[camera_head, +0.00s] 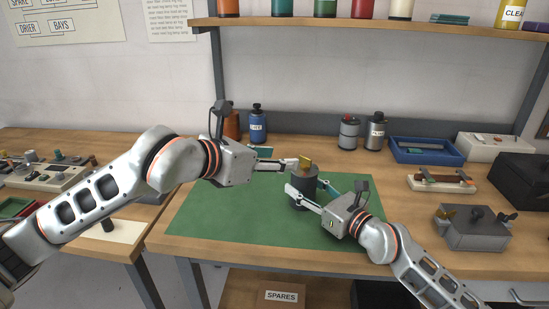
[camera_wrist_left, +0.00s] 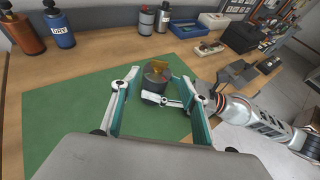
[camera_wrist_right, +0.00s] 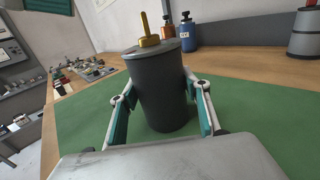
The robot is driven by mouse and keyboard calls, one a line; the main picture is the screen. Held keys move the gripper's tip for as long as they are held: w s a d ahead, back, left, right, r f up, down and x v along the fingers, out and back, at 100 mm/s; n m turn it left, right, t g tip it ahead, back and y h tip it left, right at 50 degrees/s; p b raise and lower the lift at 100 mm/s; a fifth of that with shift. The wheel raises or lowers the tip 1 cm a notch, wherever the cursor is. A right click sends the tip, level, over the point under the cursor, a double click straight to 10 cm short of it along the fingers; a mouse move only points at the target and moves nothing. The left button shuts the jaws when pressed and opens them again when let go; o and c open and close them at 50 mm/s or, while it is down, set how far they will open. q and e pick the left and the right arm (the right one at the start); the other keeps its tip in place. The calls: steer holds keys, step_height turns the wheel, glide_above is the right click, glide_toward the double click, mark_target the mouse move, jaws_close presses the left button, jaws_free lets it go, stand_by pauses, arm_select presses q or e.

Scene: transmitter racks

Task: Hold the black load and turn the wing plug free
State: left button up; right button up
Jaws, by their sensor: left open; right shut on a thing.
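The black load (camera_head: 303,187) is a dark upright cylinder with a grey top, standing on the green mat (camera_head: 225,215). The brass wing plug (camera_head: 307,160) sits upright in its top; it also shows in the right wrist view (camera_wrist_right: 148,35). My right gripper (camera_head: 305,195) is shut on the load's sides, one finger on each side, as the right wrist view shows the load (camera_wrist_right: 162,92) between the fingers. My left gripper (camera_head: 297,166) is open, at the height of the plug and just left of it. In the left wrist view the plug (camera_wrist_left: 160,67) lies ahead of the open fingers.
A grey box with brass wing pieces (camera_head: 476,230) stands at the right. Bottles (camera_head: 258,124), cans (camera_head: 348,132) and a blue tray (camera_head: 424,151) line the back. The mat's left part is clear. A shelf (camera_head: 370,22) hangs above.

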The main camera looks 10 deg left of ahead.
stand_by(0.3)
arm_select(q)
steer(key=g+y, duration=0.5)
steer(key=g, duration=0.2)
glide_toward(305, 157)
steer(key=x, duration=0.8)
steer(key=shift+w+d+f, duration=0.1)
steer(key=shift+f, duration=0.2)
steer(key=c, duration=1.1)
